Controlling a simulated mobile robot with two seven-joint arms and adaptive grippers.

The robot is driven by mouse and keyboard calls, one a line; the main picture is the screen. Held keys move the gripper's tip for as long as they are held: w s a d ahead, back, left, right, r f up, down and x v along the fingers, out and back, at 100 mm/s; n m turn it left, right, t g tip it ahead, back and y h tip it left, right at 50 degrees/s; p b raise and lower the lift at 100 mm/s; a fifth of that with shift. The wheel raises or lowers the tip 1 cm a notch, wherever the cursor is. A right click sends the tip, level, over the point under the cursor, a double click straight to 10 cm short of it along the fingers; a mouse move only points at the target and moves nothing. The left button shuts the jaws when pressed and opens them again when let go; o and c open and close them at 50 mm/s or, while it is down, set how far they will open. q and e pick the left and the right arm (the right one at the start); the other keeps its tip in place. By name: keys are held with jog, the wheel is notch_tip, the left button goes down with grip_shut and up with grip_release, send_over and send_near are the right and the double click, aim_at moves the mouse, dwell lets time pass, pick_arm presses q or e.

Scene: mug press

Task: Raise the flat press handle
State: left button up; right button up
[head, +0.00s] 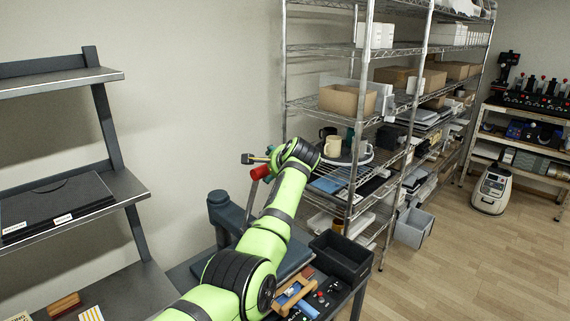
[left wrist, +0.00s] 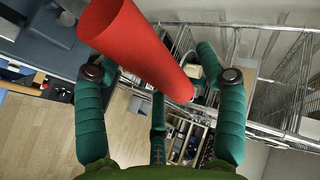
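The red press handle (head: 261,172) sits at the top of a grey lever above the blue-grey flat press (head: 228,212) in the head view. My green left arm covers part of the press, and its wrist is bent beside the handle. In the left wrist view the red handle (left wrist: 135,42) runs slantwise across the space between the teal fingers of my left gripper (left wrist: 155,62). These fingers are spread wide, with visible gaps to the handle, so the gripper is open. In the head view its fingers are mostly hidden by my wrist. My right gripper is out of view.
A black bin (head: 342,257) stands right of the press, near a control panel with buttons (head: 318,298). A wire shelf (head: 340,190) holding mugs and boxes stands close behind my wrist. A dark shelf unit (head: 70,205) is at left. The floor at right is largely clear.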

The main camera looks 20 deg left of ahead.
pick_arm(q)
jog(key=v, duration=1.1)
jog(key=shift+w+d+r, duration=0.1)
jog(key=shift+d, duration=0.1)
